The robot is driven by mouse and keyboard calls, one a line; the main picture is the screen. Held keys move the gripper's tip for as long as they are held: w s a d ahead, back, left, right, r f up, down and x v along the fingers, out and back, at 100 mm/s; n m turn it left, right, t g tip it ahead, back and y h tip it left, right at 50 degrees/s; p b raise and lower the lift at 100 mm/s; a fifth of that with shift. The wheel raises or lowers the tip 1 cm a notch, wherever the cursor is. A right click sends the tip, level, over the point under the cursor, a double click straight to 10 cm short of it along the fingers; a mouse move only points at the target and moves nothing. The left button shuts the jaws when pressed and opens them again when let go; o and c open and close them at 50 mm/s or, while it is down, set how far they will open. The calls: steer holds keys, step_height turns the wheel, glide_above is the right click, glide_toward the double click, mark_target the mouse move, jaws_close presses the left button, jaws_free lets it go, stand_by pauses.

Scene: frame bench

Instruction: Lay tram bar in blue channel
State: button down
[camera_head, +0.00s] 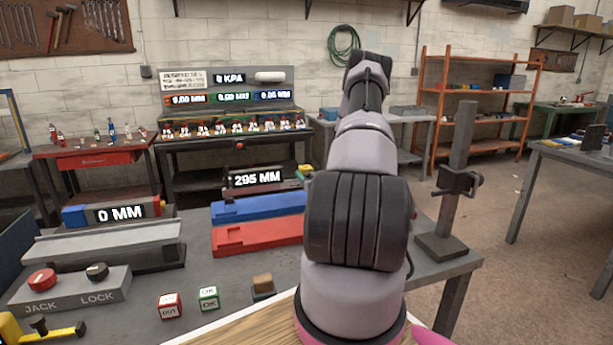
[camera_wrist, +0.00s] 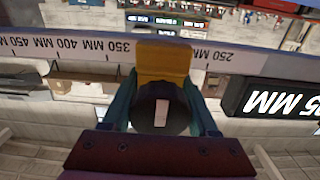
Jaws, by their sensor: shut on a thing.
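The tram bar (camera_wrist: 60,48) is a long pale bar with a millimetre scale, running across the wrist view. A dark readout of the bar (camera_wrist: 285,100) is cut off at the right there and reads 295 MM (camera_head: 258,178) in the head view. My gripper (camera_wrist: 162,95) is shut around a dark round part with a yellow block (camera_wrist: 163,63) against the bar. In the head view my arm hides the gripper. The blue channel (camera_head: 260,205) lies on the bench below the readout. How far the bar is above it, I cannot tell.
A red channel (camera_head: 255,237) lies in front of the blue one. A gauge reading 0 MM (camera_head: 120,213) and a JACK/LOCK box (camera_head: 70,292) stand at left. Two small cubes, red (camera_head: 170,305) and green (camera_head: 209,298), lie in front. A dark post (camera_head: 458,170) stands at right.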

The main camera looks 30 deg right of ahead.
steer(key=shift+f, duration=0.45)
steer(key=shift+c, duration=0.4)
jaws_free()
steer(key=shift+s+f, duration=0.15)
steer(key=shift+s, duration=0.35)
steer(key=v, duration=1)
steer(key=shift+w+a, duration=0.1)
